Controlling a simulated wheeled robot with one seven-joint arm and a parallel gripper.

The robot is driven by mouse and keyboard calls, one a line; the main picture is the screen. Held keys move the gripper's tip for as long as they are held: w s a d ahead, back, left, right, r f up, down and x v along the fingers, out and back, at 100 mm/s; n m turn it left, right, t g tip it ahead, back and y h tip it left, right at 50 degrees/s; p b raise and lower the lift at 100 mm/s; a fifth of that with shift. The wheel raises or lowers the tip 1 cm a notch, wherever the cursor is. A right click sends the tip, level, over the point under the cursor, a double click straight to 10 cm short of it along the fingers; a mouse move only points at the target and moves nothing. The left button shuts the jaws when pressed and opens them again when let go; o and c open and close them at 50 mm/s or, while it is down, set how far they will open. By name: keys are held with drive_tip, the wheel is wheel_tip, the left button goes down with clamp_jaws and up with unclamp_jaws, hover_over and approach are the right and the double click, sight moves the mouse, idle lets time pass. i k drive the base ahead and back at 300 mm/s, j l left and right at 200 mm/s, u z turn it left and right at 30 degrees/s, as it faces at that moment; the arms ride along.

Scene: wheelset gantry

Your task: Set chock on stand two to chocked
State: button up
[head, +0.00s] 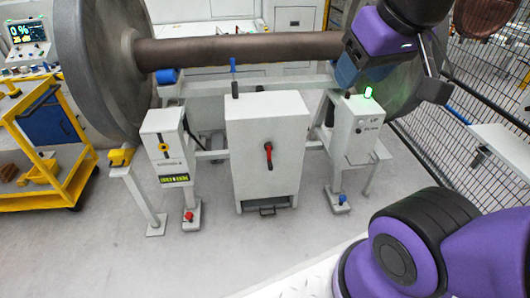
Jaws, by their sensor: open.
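A wheelset with two large grey wheels (97,65) and a brown axle (250,48) lies across a pale grey frame. A right stand (352,135) has a lit green lamp (368,92) on top. A yellow block (121,157), possibly a chock, sits on a bracket at the left wheel. I cannot read which stand is two, and no chock shows clearly at the right wheel. My gripper (437,72) is open, above and right of the right stand, in front of the right wheel.
A grey cabinet (263,140) with a red handle (268,155) stands between the stands. Red (189,216) and blue (342,199) pedals sit at the stand feet. A yellow cart (45,150) is at left, a mesh fence (480,110) at right. The front left floor is clear.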

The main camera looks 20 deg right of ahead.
sight(118, 158)
drive_tip(key=i+j+u, duration=0.15)
drive_tip(key=u, duration=0.35)
drive_tip(key=i+u, duration=0.45)
drive_tip(key=i+l+u, duration=0.1)
drive_tip(key=i+u, duration=0.15)
drive_tip(key=i, duration=0.85)
